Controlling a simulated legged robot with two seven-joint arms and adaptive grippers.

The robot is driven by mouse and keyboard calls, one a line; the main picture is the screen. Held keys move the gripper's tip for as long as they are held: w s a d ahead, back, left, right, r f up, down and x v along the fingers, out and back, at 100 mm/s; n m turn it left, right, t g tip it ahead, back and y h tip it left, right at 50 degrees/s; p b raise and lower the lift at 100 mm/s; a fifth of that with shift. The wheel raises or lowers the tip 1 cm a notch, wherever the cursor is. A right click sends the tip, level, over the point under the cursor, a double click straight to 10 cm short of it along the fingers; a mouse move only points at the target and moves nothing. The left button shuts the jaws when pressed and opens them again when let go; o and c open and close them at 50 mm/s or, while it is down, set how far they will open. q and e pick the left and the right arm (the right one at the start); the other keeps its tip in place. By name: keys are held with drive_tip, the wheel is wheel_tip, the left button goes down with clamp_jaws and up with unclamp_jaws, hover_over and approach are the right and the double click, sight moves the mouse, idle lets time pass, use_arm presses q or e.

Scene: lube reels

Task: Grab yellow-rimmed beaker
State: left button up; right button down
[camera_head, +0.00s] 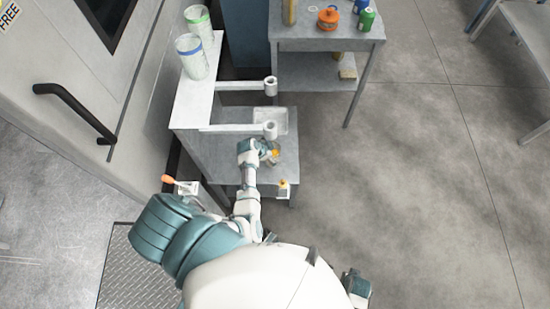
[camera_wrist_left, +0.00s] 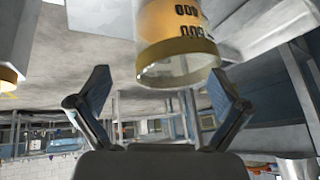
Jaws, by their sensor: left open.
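The yellow-rimmed beaker (camera_wrist_left: 178,50) shows large in the left wrist view. It is clear, with dark number marks on an orange-yellow part, and its upper part is cut off by the frame. In the head view it is small and partly hidden at my left gripper (camera_head: 266,150), over the grey cart. In the wrist view my left gripper (camera_wrist_left: 160,82) is open, its two fingers apart on either side below the beaker's rim. I see no clear contact.
The grey cart (camera_head: 200,143) carries two white buckets (camera_head: 190,57) and two arms with round ends (camera_head: 270,130) near my gripper. A table (camera_head: 325,40) with an orange container (camera_head: 328,18) and a green can (camera_head: 366,19) stands behind.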

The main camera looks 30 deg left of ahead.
use_arm(q)
drive_tip(key=shift+a+f, duration=0.15)
drive_tip(key=shift+a, duration=0.9)
drive_tip(key=shift+w+a+f, duration=0.2)
drive_tip(key=shift+a+f, duration=0.15)
drive_tip(key=shift+f, duration=0.15)
drive_tip(key=c, duration=0.8)
drive_tip(key=shift+s+d+r, duration=0.1)
drive_tip(key=shift+s+d, duration=0.25)
drive_tip(key=shift+d, duration=0.1)
drive_tip(key=c, duration=0.8)
drive_tip(key=shift+s+d+r, duration=0.15)
drive_tip(key=shift+s+d, duration=0.05)
drive_tip(key=shift+d, duration=0.4)
drive_tip(key=shift+c, duration=1.4)
drive_tip(key=shift+w+a+f, duration=0.2)
drive_tip(key=shift+w+a, duration=0.15)
clamp_jaws()
drive_tip(key=shift+a+r, duration=0.15)
